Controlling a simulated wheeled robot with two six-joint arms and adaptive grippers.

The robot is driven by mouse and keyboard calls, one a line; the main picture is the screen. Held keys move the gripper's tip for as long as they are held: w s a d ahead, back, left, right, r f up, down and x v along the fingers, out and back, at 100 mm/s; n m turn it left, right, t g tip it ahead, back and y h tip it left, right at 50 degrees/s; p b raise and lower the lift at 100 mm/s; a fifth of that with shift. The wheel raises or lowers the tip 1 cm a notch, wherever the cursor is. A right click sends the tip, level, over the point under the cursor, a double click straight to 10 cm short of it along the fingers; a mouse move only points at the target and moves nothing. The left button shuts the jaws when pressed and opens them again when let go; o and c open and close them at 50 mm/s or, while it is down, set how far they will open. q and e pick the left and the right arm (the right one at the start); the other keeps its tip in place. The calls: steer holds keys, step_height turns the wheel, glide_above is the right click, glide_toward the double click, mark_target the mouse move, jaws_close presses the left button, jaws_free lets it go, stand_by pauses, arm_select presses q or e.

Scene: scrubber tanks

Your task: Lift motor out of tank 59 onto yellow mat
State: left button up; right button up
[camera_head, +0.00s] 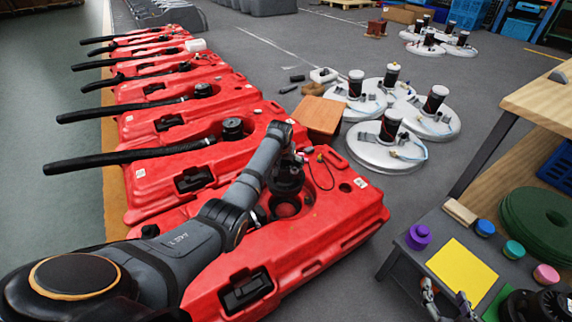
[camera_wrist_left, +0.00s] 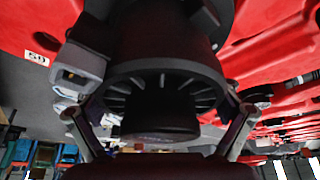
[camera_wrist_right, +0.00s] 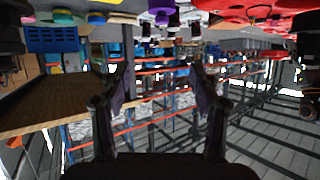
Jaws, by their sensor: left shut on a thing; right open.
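The nearest red tank (camera_head: 330,225) carries a white number label, which shows in the left wrist view and is hard to read but looks like 59. The black round motor (camera_head: 287,178) is at the tank's top, just above a round opening (camera_head: 286,207); whether it is fully clear cannot be told. My left gripper (camera_wrist_left: 158,112) is shut around the motor, which fills the left wrist view (camera_wrist_left: 165,75). The yellow mat (camera_head: 461,268) lies bare on the dark grey table at lower right. My right gripper (camera_head: 446,298) is open and empty at that table's front edge.
A purple knob (camera_head: 418,236), coloured caps and a wooden block (camera_head: 460,212) stand behind the mat. A green patch lies beside it. Red tanks with black hoses line the left. White discs with motors (camera_head: 387,148) and an orange-brown box (camera_head: 318,118) are on the floor.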

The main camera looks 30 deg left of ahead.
steer(key=s+f+g, duration=0.3)
steer(key=s+f, duration=0.2)
steer(key=f, duration=0.2)
steer(key=shift+a+g+p, duration=0.25)
steer(key=shift+g+p, duration=0.15)
stand_by(0.8)
steer(key=shift+c, duration=0.4)
